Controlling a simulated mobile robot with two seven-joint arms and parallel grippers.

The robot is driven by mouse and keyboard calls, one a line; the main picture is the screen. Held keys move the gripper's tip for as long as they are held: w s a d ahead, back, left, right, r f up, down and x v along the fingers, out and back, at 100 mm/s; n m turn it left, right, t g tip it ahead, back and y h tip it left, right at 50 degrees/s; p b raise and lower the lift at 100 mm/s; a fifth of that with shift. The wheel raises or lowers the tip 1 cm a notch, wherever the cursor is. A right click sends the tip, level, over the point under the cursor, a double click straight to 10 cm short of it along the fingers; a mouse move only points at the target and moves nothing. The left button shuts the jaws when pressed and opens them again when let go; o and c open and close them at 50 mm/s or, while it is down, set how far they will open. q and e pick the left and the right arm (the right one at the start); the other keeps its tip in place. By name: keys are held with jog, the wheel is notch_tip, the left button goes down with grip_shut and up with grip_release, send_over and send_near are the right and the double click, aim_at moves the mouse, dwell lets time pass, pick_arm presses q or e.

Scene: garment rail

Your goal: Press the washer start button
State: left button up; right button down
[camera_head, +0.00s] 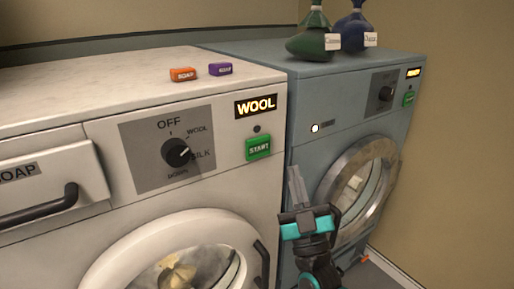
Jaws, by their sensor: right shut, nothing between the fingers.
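The white washer (70,95) fills the left and middle of the head view. Its green START button (258,147) is on the front panel at the right, below the lit WOOL display (256,106) and a small dark round spot. The dial (177,152) sits left of the button among the labels OFF, WOOL and SILK. My right gripper (297,186) is shut and empty, pointing up, below and to the right of the button in the picture, apart from it. My left gripper is not in view.
A blue-grey machine (335,95) with a round door and its own green button (409,99) stands at the right. Orange (183,75) and purple (220,69) soap boxes lie on the washer. The soap drawer (50,180) has a dark handle.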

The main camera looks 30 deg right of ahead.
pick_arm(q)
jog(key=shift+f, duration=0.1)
pick_arm(e)
jog(key=shift+w, duration=0.15)
jog(key=b, duration=0.3)
send_near(262, 138)
notch_tip(262, 138, up, 3)
jog(key=d, duration=0.1)
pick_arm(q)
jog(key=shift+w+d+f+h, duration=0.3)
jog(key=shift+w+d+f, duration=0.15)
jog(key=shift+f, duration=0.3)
pick_arm(e)
jog(key=w, duration=0.2)
jog(key=shift+w+r, duration=0.2)
jog(key=shift+w, duration=0.05)
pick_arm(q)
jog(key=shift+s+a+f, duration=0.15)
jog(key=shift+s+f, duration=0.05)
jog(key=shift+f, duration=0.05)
pick_arm(e)
jog(key=shift+w, duration=0.1)
jog(key=shift+w, duration=0.35)
